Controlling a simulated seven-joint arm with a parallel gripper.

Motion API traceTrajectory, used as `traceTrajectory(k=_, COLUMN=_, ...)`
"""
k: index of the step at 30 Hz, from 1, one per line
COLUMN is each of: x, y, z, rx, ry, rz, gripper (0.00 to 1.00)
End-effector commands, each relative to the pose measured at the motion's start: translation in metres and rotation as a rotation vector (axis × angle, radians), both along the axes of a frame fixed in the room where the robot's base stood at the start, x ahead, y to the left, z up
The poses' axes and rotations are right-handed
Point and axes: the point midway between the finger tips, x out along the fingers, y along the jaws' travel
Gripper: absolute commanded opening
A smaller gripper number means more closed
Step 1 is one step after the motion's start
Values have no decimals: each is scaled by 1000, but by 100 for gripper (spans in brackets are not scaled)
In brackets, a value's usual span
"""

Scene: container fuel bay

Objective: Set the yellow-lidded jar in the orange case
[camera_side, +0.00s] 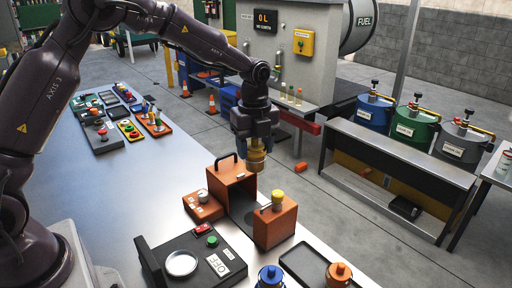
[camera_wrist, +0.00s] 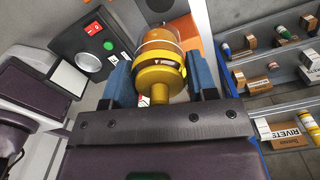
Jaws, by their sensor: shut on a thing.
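The yellow-lidded jar (camera_side: 256,162) is held by my gripper (camera_side: 255,145) in the side view, lid and top up near the jaws. In the wrist view my gripper (camera_wrist: 160,85) has its blue fingers on either side of the jar (camera_wrist: 161,58), whose yellow lid and clear body show. The orange case (camera_side: 228,180) stands on the bench below the jar, with a dark handle on top. The jar hangs above this gap, apart from the bench.
A dark control box (camera_side: 195,262) with a silver disc and an OFF label lies in front. A small orange box (camera_side: 203,207) sits left of the case. A blue-lidded jar (camera_side: 270,277) and an orange-lidded jar (camera_side: 338,275) stand at the front.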

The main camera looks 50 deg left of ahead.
Motion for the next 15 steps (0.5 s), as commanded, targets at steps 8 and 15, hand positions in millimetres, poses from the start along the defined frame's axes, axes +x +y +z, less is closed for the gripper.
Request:
traceTrajectory(k=8, x=-1, y=-1, z=-65, rx=1, ry=3, rz=0, gripper=25)
traceTrajectory(k=15, x=0, y=-1, z=-99, rx=0, ry=-2, rz=0, gripper=25)
